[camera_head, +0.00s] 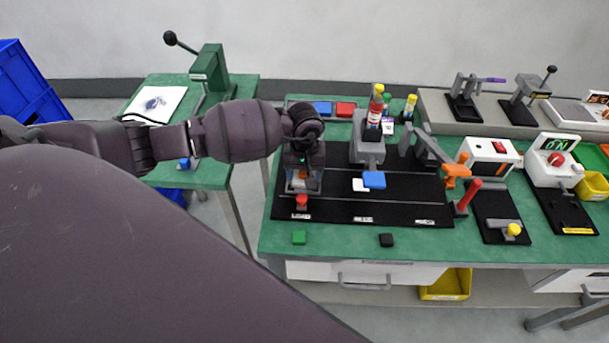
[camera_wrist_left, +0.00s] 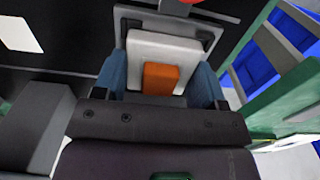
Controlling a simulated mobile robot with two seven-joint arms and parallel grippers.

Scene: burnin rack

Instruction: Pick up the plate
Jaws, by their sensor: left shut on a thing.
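A white plate with an orange block on it (camera_wrist_left: 155,50) sits between the two blue-grey fingers of my left gripper (camera_wrist_left: 160,85) in the left wrist view. The fingers touch its two sides, and the gripper is shut on it. In the head view my left gripper (camera_head: 302,165) is at a grey fixture on the left end of the black mat (camera_head: 340,210). The plate is mostly hidden there by the gripper and frame, with only a bit of orange showing. I cannot tell whether it is lifted clear of the fixture. My right gripper is not in view.
A red knob (camera_head: 302,201) stands in front of the fixture. A bottle (camera_head: 375,108) stands behind.

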